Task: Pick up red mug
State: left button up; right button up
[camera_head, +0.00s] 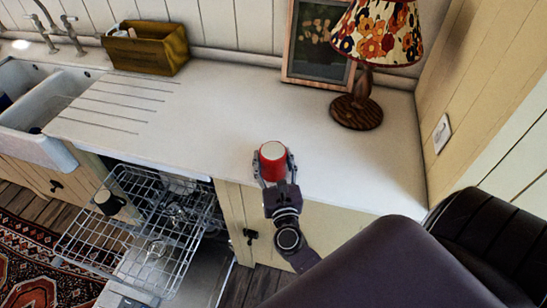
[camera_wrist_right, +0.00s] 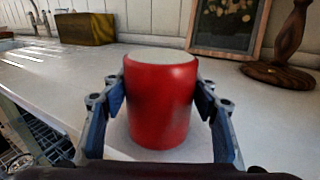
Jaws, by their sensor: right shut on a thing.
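The red mug (camera_head: 273,168) is near the front edge of the white counter, to the right of the open dishwasher. My right gripper (camera_head: 272,170) is shut on it, with a finger on each side. In the right wrist view the mug (camera_wrist_right: 160,105) stands upright between the two fingers of my right gripper (camera_wrist_right: 162,100). Its pale top faces up, and no handle shows. I cannot tell whether its base touches the counter. My left gripper is not in view.
A lamp (camera_head: 357,112) and a framed picture (camera_head: 318,45) stand at the back right. A wooden box (camera_head: 146,50) stands by the sink (camera_head: 58,95). The dishwasher rack (camera_head: 110,235) is pulled out at lower left. The counter (camera_head: 220,115) behind the mug is clear.

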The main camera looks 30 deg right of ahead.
jog(key=shift+r, duration=0.1)
jog(key=c, duration=0.5)
jog(key=shift+c, duration=0.2)
jog(key=shift+r, duration=0.1)
notch_tip(320, 180, up, 10)
jog(key=p, duration=0.8)
jog(key=shift+s+a+f+p, duration=0.1)
jog(key=shift+f+p, duration=0.15)
jog(key=shift+p, duration=0.05)
jog(key=s+a+r, duration=0.2)
jog(key=s+a, duration=0.2)
jog(key=s, duration=0.2)
jog(key=s+a+r+b, duration=0.1)
jog(key=s+a+r, duration=0.2)
jog(key=s, duration=0.4)
jog(key=shift+s+a+r, duration=0.15)
jog(key=shift+s+a, duration=0.1)
jog(key=shift+a, duration=0.35)
